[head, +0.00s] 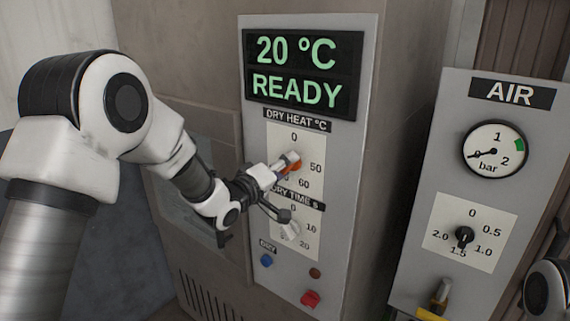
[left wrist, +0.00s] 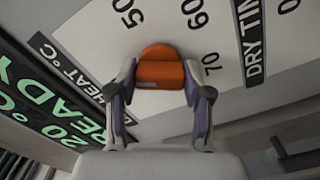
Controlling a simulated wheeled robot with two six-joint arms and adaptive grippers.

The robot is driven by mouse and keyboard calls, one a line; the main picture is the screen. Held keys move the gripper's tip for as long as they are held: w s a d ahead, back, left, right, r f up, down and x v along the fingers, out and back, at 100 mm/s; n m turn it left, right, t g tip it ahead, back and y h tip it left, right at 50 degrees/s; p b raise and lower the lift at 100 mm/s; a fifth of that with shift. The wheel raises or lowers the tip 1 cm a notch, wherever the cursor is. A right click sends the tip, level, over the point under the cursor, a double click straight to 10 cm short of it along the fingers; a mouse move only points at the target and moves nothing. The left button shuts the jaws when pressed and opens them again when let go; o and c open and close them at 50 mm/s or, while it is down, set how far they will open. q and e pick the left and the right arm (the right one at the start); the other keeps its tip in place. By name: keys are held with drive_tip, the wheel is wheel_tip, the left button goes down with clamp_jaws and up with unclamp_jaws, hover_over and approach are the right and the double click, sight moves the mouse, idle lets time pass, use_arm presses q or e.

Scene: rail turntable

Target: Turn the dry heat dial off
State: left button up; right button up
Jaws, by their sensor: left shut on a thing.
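The dry heat dial has an orange knob (head: 294,166) on a white scale plate (head: 315,140) marked 0, 50 and 60 in the head view. The left wrist view shows the orange knob (left wrist: 161,68) between my two fingers, with 50, 60 and 70 on the plate behind it. My left gripper (head: 286,164) is shut on this knob. It hides part of the scale and the knob's pointer, so the setting cannot be read. The display (head: 303,70) above reads 20 °C and READY. My right gripper is not in view.
Below is the dry time dial (head: 290,231), partly hidden by my gripper. A blue button (head: 266,261) and a red knob (head: 311,299) sit lower. To the right stands the AIR panel (head: 440,150) with a gauge (head: 495,149) and black dial (head: 464,237).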

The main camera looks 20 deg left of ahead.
use_arm(q)
drive_tip(key=n, duration=0.1)
drive_tip(key=n+p, duration=0.1)
drive_tip(key=n, duration=0.1)
drive_tip(key=shift+r, duration=0.25)
drive_tip(key=shift+n+p, duration=0.35)
drive_tip(key=shift+n, duration=1.15)
drive_tip(key=shift+f, duration=0.1)
drive_tip(key=o, duration=1.2)
drive_tip(key=shift+c, duration=0.2)
drive_tip(key=shift+a+f, duration=0.1)
drive_tip(key=v, duration=1.2)
